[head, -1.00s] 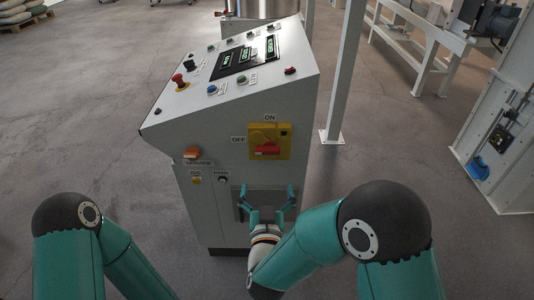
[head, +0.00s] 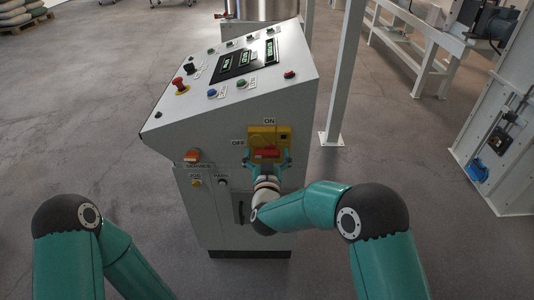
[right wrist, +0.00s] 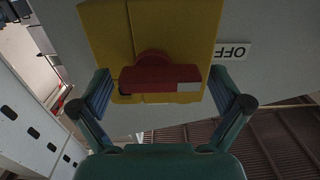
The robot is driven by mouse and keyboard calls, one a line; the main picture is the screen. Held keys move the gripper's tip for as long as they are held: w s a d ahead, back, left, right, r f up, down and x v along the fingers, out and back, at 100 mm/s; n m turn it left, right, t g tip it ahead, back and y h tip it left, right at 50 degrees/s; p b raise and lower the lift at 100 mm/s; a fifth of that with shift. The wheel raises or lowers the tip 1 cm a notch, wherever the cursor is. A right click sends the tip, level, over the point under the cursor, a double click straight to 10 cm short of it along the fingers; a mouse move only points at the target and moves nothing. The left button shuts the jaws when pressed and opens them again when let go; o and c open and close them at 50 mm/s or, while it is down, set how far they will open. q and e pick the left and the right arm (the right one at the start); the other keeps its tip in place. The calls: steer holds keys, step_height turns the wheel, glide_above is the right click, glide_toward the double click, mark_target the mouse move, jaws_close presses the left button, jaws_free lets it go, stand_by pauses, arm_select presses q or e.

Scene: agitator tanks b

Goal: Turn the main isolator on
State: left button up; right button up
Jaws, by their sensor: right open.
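The main isolator is a red handle (head: 267,153) on a yellow plate (head: 284,134) on the side of the grey control cabinet. ON is printed above the plate and OFF to its left. The handle lies about horizontal, with its pale mark toward the OFF label in the right wrist view. My right gripper (head: 268,160) is open in front of the handle. In the right wrist view, the open fingers of my right gripper (right wrist: 165,95) stand on either side of the red handle (right wrist: 160,79), apart from it. My left gripper is out of view; only my left arm shows.
The control cabinet (head: 220,130) carries a red emergency stop (head: 180,84), buttons and displays on its sloped top. An orange switch (head: 192,156) sits left of the isolator. A white post (head: 345,75) stands behind right. Floor is clear on the left.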

steer(key=c, duration=1.1)
steer(key=shift+f+m+b, duration=0.15)
steer(key=shift+m+b, duration=0.15)
steer(key=shift+b, duration=0.35)
steer(key=m+b, duration=0.4)
steer(key=b, duration=0.2)
steer(key=m+b, duration=0.5)
steer(key=d+m+b, duration=0.1)
steer(key=m+b, duration=0.3)
steer(key=b, duration=0.2)
steer(key=shift+m+b, duration=0.3)
steer(key=shift+b, duration=0.05)
steer(key=shift+d+m+b, duration=0.15)
steer(key=shift+m+b, duration=1.65)
steer(key=shift+m, duration=0.2)
steer(key=o, duration=1.1)
